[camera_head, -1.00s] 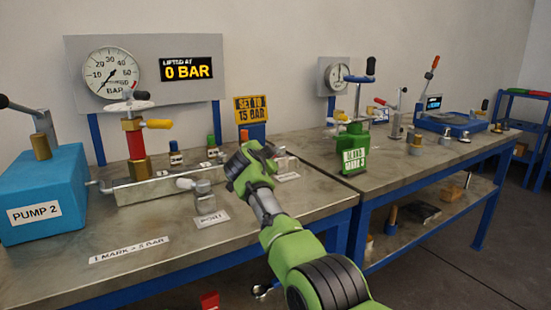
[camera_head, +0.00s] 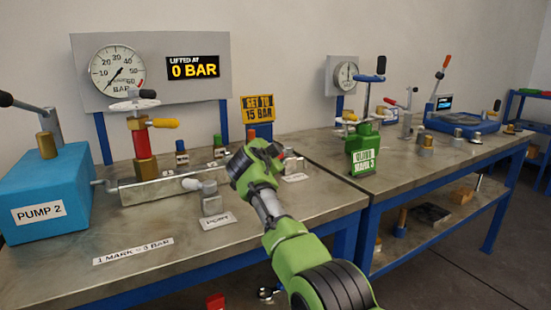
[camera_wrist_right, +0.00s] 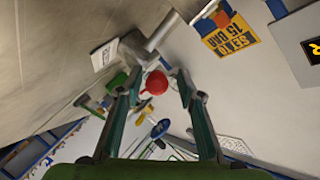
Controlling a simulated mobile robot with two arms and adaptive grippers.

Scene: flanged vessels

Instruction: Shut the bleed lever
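A red ball knob (camera_wrist_right: 155,83) shows between the two fingers of my right gripper (camera_wrist_right: 159,78) in the wrist view. A gap remains on each side, so the gripper looks open around or in front of it. In the head view my right gripper (camera_head: 262,155) is over the right end of the near bench and hides most of what is behind it. A bit of red (camera_head: 280,155) shows just past it, perhaps the same knob. No label reading "bleed" is legible, so I cannot confirm which lever it is. My left gripper is not in view.
A block with a pale handle (camera_head: 210,197) stands left of my gripper. The manifold has a red and brass valve with a yellow lever (camera_head: 164,123). The display (camera_head: 193,67) reads 0 BAR. A green vessel (camera_head: 362,148) stands on the second bench.

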